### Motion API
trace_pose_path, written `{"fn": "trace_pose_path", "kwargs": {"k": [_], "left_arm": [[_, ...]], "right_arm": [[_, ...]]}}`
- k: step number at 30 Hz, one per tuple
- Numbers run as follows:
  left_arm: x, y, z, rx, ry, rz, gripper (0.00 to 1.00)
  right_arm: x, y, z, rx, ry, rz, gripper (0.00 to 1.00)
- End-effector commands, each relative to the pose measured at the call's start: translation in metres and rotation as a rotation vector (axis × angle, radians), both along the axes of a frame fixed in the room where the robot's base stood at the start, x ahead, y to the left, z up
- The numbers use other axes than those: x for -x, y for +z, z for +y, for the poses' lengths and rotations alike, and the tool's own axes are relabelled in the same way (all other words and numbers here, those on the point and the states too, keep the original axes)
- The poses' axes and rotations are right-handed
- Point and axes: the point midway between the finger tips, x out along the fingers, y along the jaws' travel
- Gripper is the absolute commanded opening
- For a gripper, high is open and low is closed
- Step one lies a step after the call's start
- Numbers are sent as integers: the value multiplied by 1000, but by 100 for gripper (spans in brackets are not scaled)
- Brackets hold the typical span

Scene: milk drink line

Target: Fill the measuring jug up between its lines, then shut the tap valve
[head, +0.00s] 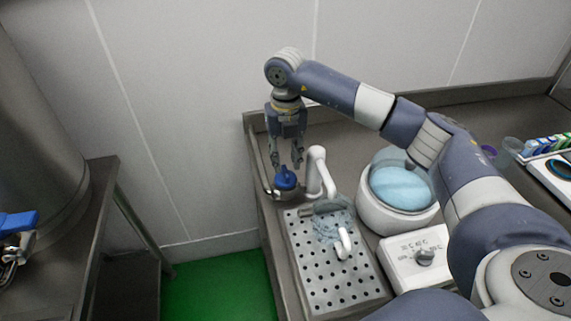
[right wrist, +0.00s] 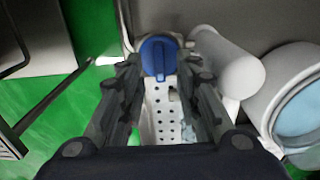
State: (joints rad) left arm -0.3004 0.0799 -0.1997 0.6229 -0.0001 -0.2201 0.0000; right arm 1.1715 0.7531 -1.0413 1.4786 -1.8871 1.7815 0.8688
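The tap is a white bent pipe (head: 318,170) with a blue valve handle (head: 285,178) at the back left of the counter; the handle also shows in the right wrist view (right wrist: 158,58). My right gripper (head: 286,165) points down just over the handle. Its fingers are apart, with the handle between or just beyond the tips; contact cannot be told. A clear measuring jug (head: 329,228) with a white handle (head: 343,243) stands on the perforated drain tray (head: 320,286) by the tap. Its lines and liquid level cannot be read. My left gripper is out of view.
A round white tub with a pale blue top (head: 400,187) and a white box with a dial (head: 417,258) stand right of the tray. A steel tank (head: 40,130) with a blue-handled valve (head: 18,222) stands at left. Green floor lies between the counters.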

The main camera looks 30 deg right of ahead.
Motion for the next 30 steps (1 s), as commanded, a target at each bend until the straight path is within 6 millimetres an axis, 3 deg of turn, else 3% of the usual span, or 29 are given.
{"fn": "trace_pose_path", "kwargs": {"k": [7, 18, 22, 30], "left_arm": [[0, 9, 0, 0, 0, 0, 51], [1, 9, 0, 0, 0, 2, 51], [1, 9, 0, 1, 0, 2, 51], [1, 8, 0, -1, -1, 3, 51]], "right_arm": [[1, -31, 1, -1, 0, 2, 31], [0, -37, 1, -1, 1, 0, 31], [0, -37, 1, -1, 1, 0, 1], [0, -37, 1, -1, 3, 0, 0]]}}
